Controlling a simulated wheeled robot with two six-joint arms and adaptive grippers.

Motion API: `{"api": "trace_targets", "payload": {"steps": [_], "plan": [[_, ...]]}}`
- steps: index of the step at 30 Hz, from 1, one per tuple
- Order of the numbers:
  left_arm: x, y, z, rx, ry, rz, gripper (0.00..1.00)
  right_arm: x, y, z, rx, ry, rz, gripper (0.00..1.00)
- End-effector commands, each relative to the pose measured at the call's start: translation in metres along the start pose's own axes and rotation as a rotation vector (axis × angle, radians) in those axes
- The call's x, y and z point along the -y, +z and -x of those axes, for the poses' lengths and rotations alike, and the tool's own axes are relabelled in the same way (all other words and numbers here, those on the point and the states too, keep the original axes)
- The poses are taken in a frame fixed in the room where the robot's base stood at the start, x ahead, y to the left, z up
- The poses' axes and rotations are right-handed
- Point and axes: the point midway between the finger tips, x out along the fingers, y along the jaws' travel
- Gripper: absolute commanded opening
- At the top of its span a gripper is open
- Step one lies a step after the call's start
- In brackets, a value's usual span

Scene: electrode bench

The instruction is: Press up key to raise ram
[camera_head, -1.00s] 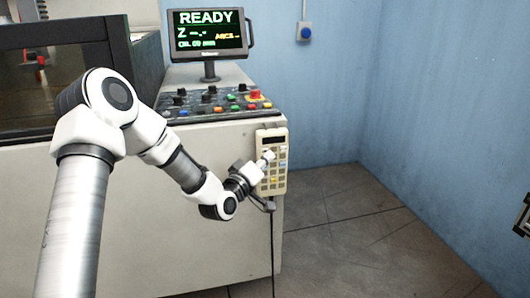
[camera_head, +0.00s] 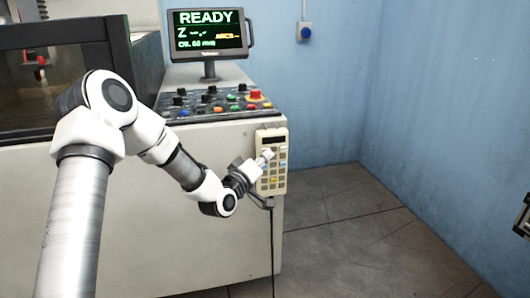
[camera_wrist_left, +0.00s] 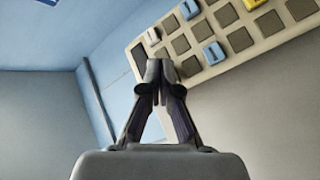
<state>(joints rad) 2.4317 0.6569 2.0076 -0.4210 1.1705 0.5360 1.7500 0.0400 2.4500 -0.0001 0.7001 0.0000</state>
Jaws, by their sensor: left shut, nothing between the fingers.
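The beige hand pendant (camera_head: 279,183) hangs upright at the right front corner of the machine. It has a dark display at the top and rows of grey, blue and yellow keys, and its keypad (camera_wrist_left: 226,42) fills the upper right of the wrist view. My left gripper (camera_head: 267,154) is shut and empty, in front of the pendant's upper key rows. In the wrist view its fingertips (camera_wrist_left: 161,68) overlap the pendant's edge near the grey keys. I cannot tell whether they touch a key. The arrow marks are too small to read.
A monitor (camera_head: 208,46) reading READY stands behind the console of knobs and buttons (camera_head: 212,104). A cable (camera_head: 272,250) hangs below the pendant. A blue wall button (camera_head: 306,33) is behind. The floor to the right (camera_head: 350,230) is clear. An unclear metallic part is cut off at the right edge.

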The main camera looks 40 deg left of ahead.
Motion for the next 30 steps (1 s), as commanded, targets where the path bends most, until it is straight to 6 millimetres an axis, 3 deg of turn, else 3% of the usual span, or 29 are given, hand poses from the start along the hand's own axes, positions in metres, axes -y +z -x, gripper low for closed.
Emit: {"api": "trace_targets", "payload": {"steps": [21, 30], "plan": [[0.002, -0.003, -0.004, -0.001, 0.000, 0.000, 0.00, 0.000, 0.000, 0.000, 0.000, 0.000, 0.000, 0.40], [-0.005, 0.005, 0.006, 0.001, 0.001, -0.001, 0.00, 0.000, 0.000, -0.001, 0.000, 0.000, 0.000, 0.40]]}}
